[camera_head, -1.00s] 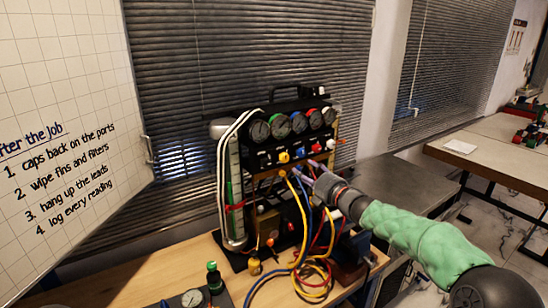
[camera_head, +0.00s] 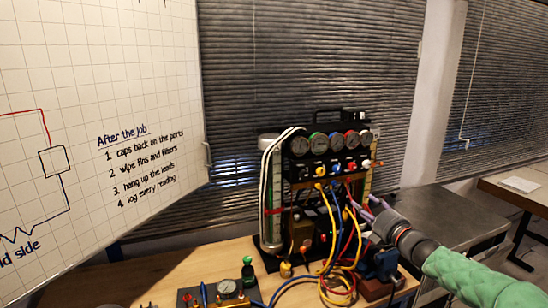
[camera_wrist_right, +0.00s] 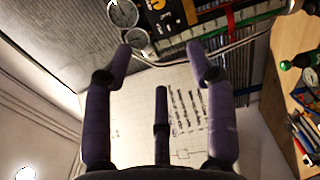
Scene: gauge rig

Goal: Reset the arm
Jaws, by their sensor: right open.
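My right arm, in a green sleeve, comes in from the lower right in the head view. Its right gripper (camera_head: 370,208) has purple fingers and is in front of the lower right part of the gauge rig (camera_head: 330,168). In the right wrist view the right gripper (camera_wrist_right: 160,72) has its three fingers spread with nothing between them. The whiteboard shows behind them. Gauges and hoses of the rig show at the top of that view. My left gripper is not in view.
The rig stands on a wooden bench (camera_head: 205,268), with yellow, red and blue leads (camera_head: 345,265) hanging in front. A small gauge manifold (camera_head: 227,288) lies at the front. A whiteboard (camera_head: 95,75) fills the left. A grey cabinet (camera_head: 450,215) stands right.

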